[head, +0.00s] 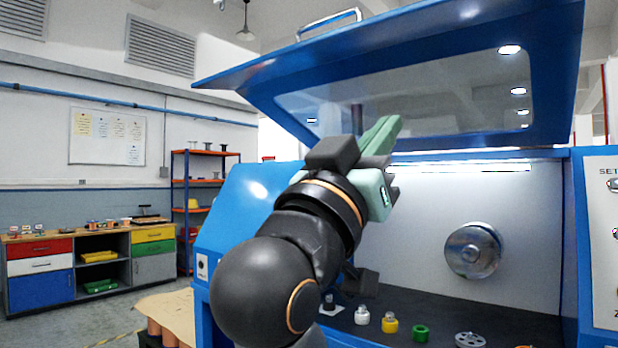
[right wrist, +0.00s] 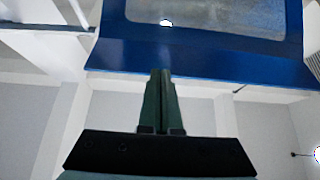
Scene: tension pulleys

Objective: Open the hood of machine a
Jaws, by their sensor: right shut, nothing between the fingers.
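The machine's blue hood (head: 560,60) with a clear window is raised and tilted up above the machine's open interior. A metal handle (head: 328,22) sits on its upper left edge. My right gripper (head: 388,128) is shut and empty, its green fingers pointing up in front of the hood's window in the head view. In the right wrist view the shut fingers (right wrist: 160,75) point toward the hood's blue edge (right wrist: 200,62); I cannot tell whether they touch it. My left gripper is not in view. No label naming the machine shows.
Inside the machine are a round metal disc (head: 473,250) on the back wall and several small parts, including a yellow one (head: 390,323) and a green one (head: 421,333). A control panel (head: 603,240) stands at right. Cabinets (head: 90,265) and an orange shelf (head: 183,205) stand at left.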

